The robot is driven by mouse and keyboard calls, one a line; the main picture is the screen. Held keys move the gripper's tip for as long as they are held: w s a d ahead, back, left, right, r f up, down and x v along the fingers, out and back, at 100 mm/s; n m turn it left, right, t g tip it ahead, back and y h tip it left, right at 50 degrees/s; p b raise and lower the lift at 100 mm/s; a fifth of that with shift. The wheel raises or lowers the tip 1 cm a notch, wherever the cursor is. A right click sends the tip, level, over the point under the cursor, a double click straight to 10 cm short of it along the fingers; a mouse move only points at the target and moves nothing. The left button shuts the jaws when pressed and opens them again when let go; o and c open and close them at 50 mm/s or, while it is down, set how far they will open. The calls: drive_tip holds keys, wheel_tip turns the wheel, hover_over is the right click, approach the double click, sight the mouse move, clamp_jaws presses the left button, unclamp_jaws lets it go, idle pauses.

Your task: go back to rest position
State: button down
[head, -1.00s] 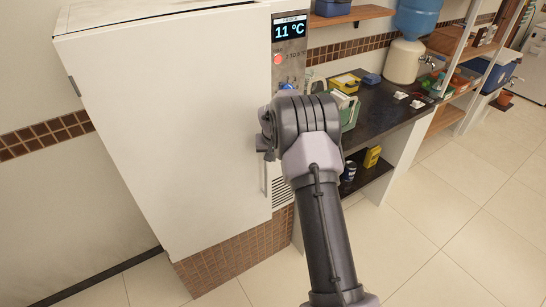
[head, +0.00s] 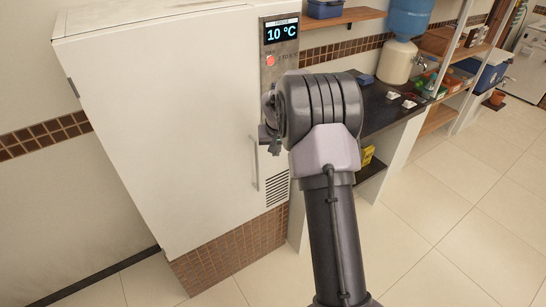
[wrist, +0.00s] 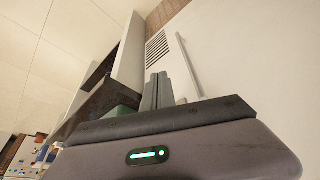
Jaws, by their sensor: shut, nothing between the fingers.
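My gripper (wrist: 158,80) shows in the wrist view with its two fingers together and nothing between them. In the head view my wrist stands in front of the control panel and hides most of the gripper; only a small dark part shows at its left edge. The tall white freezer (head: 160,120) has its door closed. Its display (head: 283,32) reads 10 °C, above a red button (head: 271,60). The door handle (head: 254,165) is below and left of my wrist, and it also shows in the wrist view (wrist: 188,65). The panel's lower part is hidden.
A dark counter (head: 385,110) with a water jug (head: 399,60) and small items stands right of the freezer. A wooden shelf (head: 345,16) hangs above it. Clear tiled floor (head: 430,220) lies at the right front.

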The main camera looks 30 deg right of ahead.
drive_tip(key=s+a+r+t+y+b, duration=0.15)
drive_tip(key=s+a+r+b, duration=0.35)
drive_tip(key=s+a+r, duration=1.05)
drive_tip(key=s+a+f+y+b, duration=0.1)
drive_tip(key=s+a+f, duration=0.1)
drive_tip(key=s+a, duration=0.4)
drive_tip(key=s+a+f+n+y+b, duration=0.1)
drive_tip(key=s+a, duration=0.6)
drive_tip(key=s, duration=0.7)
wheel_tip(320, 180, down, 2)
drive_tip(key=shift+a+f+b, duration=0.1)
drive_tip(key=shift+a+b, duration=0.15)
drive_tip(key=shift+b, duration=0.4)
drive_tip(key=shift+t+y, duration=0.25)
